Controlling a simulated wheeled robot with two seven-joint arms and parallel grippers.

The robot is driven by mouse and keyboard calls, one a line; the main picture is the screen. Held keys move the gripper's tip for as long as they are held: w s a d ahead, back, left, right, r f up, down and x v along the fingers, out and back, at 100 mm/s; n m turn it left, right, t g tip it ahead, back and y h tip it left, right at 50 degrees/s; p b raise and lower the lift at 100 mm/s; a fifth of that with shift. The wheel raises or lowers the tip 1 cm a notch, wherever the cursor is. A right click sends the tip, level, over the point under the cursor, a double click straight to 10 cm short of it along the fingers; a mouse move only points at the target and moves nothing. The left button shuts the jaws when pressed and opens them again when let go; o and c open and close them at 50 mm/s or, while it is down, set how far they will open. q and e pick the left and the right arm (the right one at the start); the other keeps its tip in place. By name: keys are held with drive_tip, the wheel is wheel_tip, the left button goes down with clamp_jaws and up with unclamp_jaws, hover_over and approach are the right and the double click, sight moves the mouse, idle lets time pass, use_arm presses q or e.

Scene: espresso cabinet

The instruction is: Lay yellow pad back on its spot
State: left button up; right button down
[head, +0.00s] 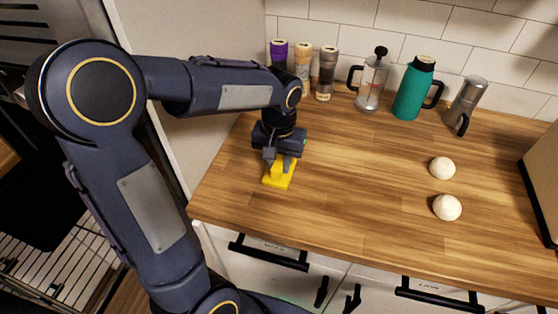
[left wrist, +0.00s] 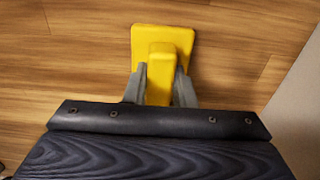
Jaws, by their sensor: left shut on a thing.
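The yellow pad (head: 278,180) has a flat base and a raised block-like grip. It is at the left part of the wooden counter, at or just above the surface; I cannot tell whether it touches. In the left wrist view the yellow pad (left wrist: 163,45) shows its base flat toward the wood. My left gripper (head: 280,161) points down and is shut on the pad's raised grip. Its two grey fingers (left wrist: 159,85) clasp the grip from both sides in the left wrist view. My right gripper is not in view.
Several cylinders, including a purple-topped one (head: 279,52), stand at the back left. A French press (head: 372,82), a teal jug (head: 412,92) and a steel pot (head: 466,104) stand along the tiled wall. Two white balls (head: 447,207) lie at right. The counter's middle (head: 350,170) is clear.

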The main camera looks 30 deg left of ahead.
sight(279, 161)
use_arm(q)
drive_tip(key=o, duration=0.9)
drive_tip(key=shift+f, duration=0.1)
wheel_tip(279, 161, up, 11)
drive_tip(key=p, duration=0.1)
drive_tip(key=s+d+f+t+h, duration=0.1)
drive_tip(key=s+t, duration=0.1)
drive_tip(key=s, duration=0.3)
drive_tip(key=s+d+f+t+h, duration=0.1)
drive_tip(key=s+f, duration=0.1)
drive_tip(key=s, duration=0.4)
drive_tip(key=s+d+f+m+t+h, duration=0.1)
drive_tip(key=s+d+f+t, duration=0.1)
drive_tip(key=s, duration=0.3)
drive_tip(key=shift+s+f+t+h, duration=0.15)
drive_tip(key=shift+s+t+h, duration=0.15)
drive_tip(key=shift+s+h, duration=0.1)
